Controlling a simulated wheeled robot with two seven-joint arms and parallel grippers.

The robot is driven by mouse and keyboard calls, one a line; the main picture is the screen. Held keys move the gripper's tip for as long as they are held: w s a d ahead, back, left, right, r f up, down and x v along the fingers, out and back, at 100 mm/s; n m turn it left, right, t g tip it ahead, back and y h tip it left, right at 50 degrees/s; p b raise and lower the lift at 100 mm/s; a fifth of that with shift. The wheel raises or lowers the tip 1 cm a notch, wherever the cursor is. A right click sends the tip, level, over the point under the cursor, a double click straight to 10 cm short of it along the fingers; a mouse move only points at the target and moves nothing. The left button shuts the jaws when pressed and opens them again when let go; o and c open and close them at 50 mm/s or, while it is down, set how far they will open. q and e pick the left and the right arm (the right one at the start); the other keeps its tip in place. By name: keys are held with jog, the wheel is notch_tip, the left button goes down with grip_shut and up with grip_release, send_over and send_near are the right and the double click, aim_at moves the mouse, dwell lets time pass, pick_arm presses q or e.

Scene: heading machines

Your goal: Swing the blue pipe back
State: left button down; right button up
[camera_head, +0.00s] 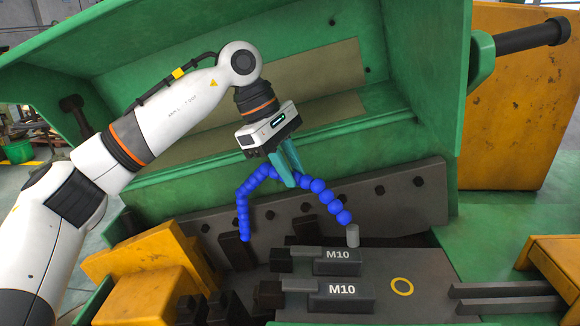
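The blue pipe (325,196) is a chain of blue beads with a grey nozzle (352,236) at its right end. It arches from its lower left end beside a dark block over to the nozzle, which hangs just above the dark die blocks. My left gripper (294,182) comes down from above with its teal fingers at the top of the arch. The fingertips are about one bead apart, with the pipe between them, and they hide a short piece of it. My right gripper is not in view.
Two dark blocks marked M10 (338,261) lie below the pipe. A green housing (350,150) surrounds the work area, with a raised green cover behind. Yellow blocks (150,270) stand at the lower left, and two dark bars (505,290) at the lower right.

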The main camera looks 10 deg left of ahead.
pick_arm(q)
jog(key=shift+w, duration=0.15)
jog(key=w+n, duration=0.2)
jog(key=w+n+t, duration=0.1)
jog(key=w+n, duration=0.1)
jog(key=w+n+t+y, duration=0.1)
jog(key=w+n, duration=0.1)
jog(key=shift+w+d, duration=0.2)
jog(key=shift+d, duration=0.05)
dwell(0.4)
jog(key=shift+r, duration=0.1)
jog(key=c, duration=1.3)
grip_release()
jog(key=shift+w, duration=0.1)
jog(key=shift+o, duration=0.2)
